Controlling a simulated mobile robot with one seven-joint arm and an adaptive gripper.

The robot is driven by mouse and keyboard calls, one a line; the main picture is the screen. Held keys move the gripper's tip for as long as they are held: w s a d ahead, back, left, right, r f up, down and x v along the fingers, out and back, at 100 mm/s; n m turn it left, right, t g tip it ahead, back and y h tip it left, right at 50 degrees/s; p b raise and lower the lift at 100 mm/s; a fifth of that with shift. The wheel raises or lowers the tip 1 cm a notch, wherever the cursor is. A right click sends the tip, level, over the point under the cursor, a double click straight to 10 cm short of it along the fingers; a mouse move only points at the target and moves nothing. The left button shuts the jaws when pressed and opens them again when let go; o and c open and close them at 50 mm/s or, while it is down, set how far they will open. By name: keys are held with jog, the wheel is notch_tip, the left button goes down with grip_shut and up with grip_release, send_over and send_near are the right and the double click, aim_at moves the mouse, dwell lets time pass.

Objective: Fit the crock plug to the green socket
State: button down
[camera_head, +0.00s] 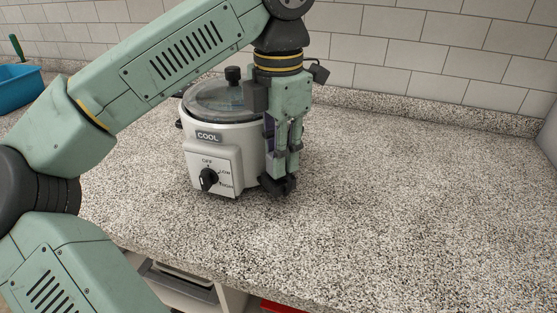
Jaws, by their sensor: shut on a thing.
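A white crock cooker (226,150) stands upright on the speckled counter. It has a clear lid with a black knob, a "COOL" label and a black dial on its front. My gripper (279,185) points down at the cooker's right side, with its dark fingertips low, near the counter. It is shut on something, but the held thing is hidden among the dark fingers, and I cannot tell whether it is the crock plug. No plug or cord can be made out elsewhere. No green socket is in view.
The speckled counter (420,210) is clear to the right and in front of the cooker. A tiled wall (430,50) with a low stone ledge runs behind. A blue bin (18,86) stands at the far left. An open drawer (182,288) is below the front edge.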

jog(key=shift+r+p, duration=1.65)
jog(key=shift+r, duration=0.55)
jog(key=c, duration=2)
grip_release()
grip_shut()
